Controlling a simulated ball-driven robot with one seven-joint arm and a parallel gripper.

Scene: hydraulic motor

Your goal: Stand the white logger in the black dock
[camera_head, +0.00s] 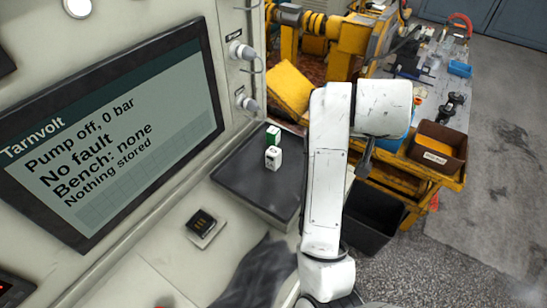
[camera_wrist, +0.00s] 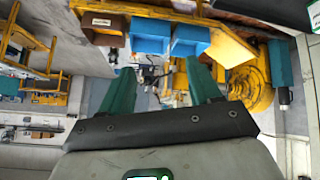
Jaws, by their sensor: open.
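A small white block with a dark mark on its face, seemingly the white logger (camera_head: 273,158), stands on a dark mat at the back of the bench. A similar white block with a green face (camera_head: 273,135) stands just behind it. A small black dock (camera_head: 202,222) with gold-coloured contacts sits on a pale base on the bench, nearer to me and left of the mat. My gripper (camera_wrist: 160,68) shows two green fingers, spread apart with nothing between them in the wrist view. In the head view its fingers are hidden or unclear behind my white arm.
The dark mat (camera_head: 235,178) has bare room around the blocks. A dark cloth (camera_head: 258,272) lies on the bench near the dock. A tilted screen (camera_head: 115,125) rises at left. Right of my arm stand a black bin (camera_head: 375,222) and a yellow cart with a brown box (camera_head: 438,150).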

